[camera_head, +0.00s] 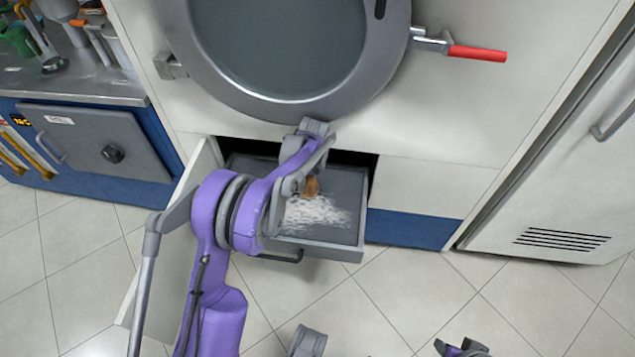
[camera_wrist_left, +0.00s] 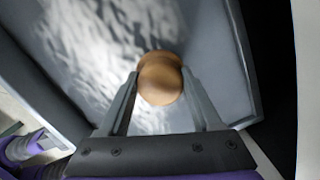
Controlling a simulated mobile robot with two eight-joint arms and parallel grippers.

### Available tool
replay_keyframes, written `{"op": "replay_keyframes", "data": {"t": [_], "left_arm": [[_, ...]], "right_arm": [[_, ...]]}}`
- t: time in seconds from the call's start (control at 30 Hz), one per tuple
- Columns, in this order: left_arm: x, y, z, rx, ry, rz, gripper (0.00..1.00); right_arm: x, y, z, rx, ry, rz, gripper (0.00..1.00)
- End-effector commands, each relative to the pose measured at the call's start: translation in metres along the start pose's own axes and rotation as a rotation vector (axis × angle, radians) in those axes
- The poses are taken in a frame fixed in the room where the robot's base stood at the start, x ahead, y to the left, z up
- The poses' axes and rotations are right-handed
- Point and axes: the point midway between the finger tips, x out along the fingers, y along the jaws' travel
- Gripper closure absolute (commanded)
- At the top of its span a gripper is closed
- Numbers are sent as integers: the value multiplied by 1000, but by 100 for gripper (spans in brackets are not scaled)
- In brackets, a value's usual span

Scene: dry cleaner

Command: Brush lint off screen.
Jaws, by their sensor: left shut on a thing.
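The lint screen (camera_head: 349,184) is a grey tray-like drawer pulled out below the round machine door. White lint (camera_head: 318,213) covers the front middle of its surface. My left gripper (camera_head: 300,187) is over the drawer, partly hidden by its own arm. In the left wrist view, my left gripper (camera_wrist_left: 161,80) is shut on the round wooden handle of a brush (camera_wrist_left: 160,82), with the lint just beyond it. The brown handle also shows in the head view (camera_head: 311,187). The bristles are hidden. Parts of my right arm (camera_head: 462,348) seem to show at the bottom edge; its jaws are unclear.
The round machine door (camera_head: 281,95) with a red-tipped handle (camera_head: 477,53) is above the drawer. An open white panel (camera_head: 160,250) stands left of the drawer. A blue counter (camera_head: 85,140) holds tools at left. The tiled floor in front is mostly clear.

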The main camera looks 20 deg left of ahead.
Motion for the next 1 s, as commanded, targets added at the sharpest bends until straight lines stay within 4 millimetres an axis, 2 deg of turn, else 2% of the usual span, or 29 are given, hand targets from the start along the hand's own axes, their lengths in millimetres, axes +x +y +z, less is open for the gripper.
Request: {"op": "replay_keyframes", "data": {"t": [0.03,0.17,0.5,0.77,1.0], "left_arm": [[1,1,16,-21,-7,1,79],[3,2,21,-22,-8,2,79],[8,13,46,-20,-9,2,79],[9,17,55,-21,-9,2,79],[13,25,73,-22,-9,1,79]], "right_arm": [[0,0,0,0,0,0,53],[0,0,0,0,0,0,53],[1,0,0,0,0,0,53],[1,0,0,0,0,0,53],[2,0,0,0,0,0,53]]}}
